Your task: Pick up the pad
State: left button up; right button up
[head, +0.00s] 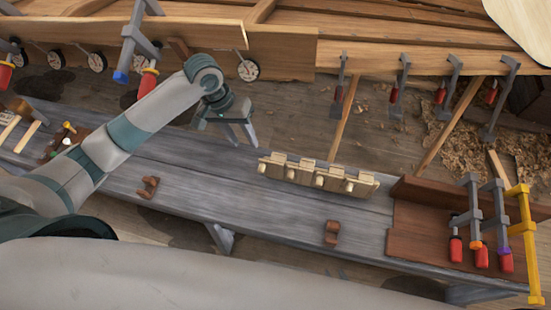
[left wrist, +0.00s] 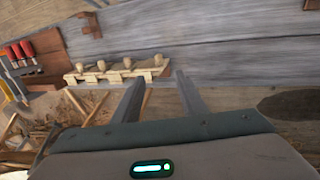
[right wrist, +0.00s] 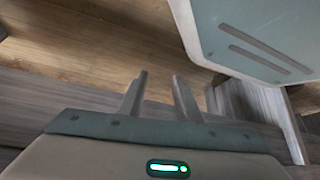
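Two small brown notched blocks that look like pads lie on the grey bench (head: 290,215): the left pad (head: 148,187) and the right pad (head: 332,232). I cannot tell which one the task means. In the left wrist view, one pad (left wrist: 89,24) is at the top left and the other (left wrist: 311,4) is cut by the top right edge. My left gripper (head: 238,134) is open and empty, beyond the bench's far edge and apart from both pads. My right gripper (right wrist: 160,97) is open and empty; it is outside the head view.
A rack with pegs (head: 318,175) stands on the bench's far side. A brown tray (head: 420,238) with red-handled clamps (head: 481,255) and a yellow clamp (head: 525,235) is at the right end. Tools (head: 65,138) lie at the left. The hull planks (head: 420,60) carry more clamps.

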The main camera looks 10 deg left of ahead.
aim_at(261, 167)
pick_arm(q)
jog(key=shift+s, duration=0.1)
